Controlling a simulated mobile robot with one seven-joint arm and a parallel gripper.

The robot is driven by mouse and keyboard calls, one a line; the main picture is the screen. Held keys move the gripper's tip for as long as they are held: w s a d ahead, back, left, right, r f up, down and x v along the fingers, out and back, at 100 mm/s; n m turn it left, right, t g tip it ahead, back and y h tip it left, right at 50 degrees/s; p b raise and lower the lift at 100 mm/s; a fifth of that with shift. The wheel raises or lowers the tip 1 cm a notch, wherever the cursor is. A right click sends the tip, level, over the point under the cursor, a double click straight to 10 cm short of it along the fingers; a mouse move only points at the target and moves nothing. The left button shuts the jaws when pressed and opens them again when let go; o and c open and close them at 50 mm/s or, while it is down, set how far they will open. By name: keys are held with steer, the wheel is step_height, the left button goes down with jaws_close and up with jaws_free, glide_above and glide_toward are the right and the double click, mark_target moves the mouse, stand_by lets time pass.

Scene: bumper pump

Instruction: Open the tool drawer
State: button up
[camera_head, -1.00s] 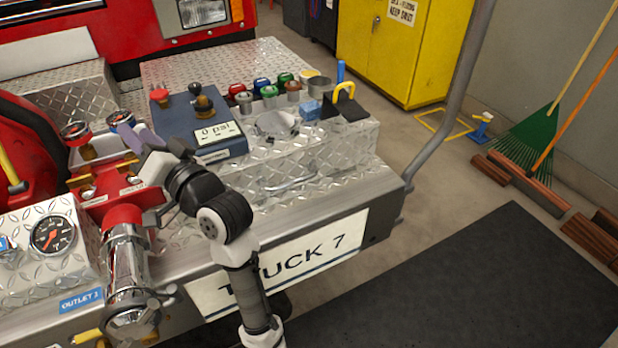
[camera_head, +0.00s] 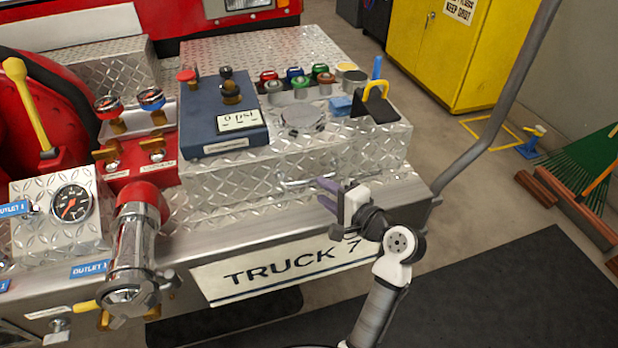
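The tool drawer (camera_head: 258,178) is the diamond-plate metal box front on the truck bumper, under the blue control box; it looks shut. Its thin bar handle (camera_head: 306,182) runs along the front, right of the middle. My gripper (camera_head: 322,194) is just in front of the handle's right part, fingers pointing left toward the drawer front. The fingers partly overlap the handle's right end in the picture. I cannot tell whether they touch it. The fingertips look close together in this view, and the gap between them is not clear.
On the box top stand a blue control box (camera_head: 222,126), several coloured knobs, a round metal cap (camera_head: 302,119) and a yellow-handled black block (camera_head: 376,104). A chrome outlet (camera_head: 134,255) sticks out at left. A grey rail (camera_head: 490,125) rises at right.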

mark_target(310, 182)
steer(key=p+x, duration=0.1)
steer(key=x, duration=0.6)
steer(key=shift+d, duration=0.1)
jaws_close()
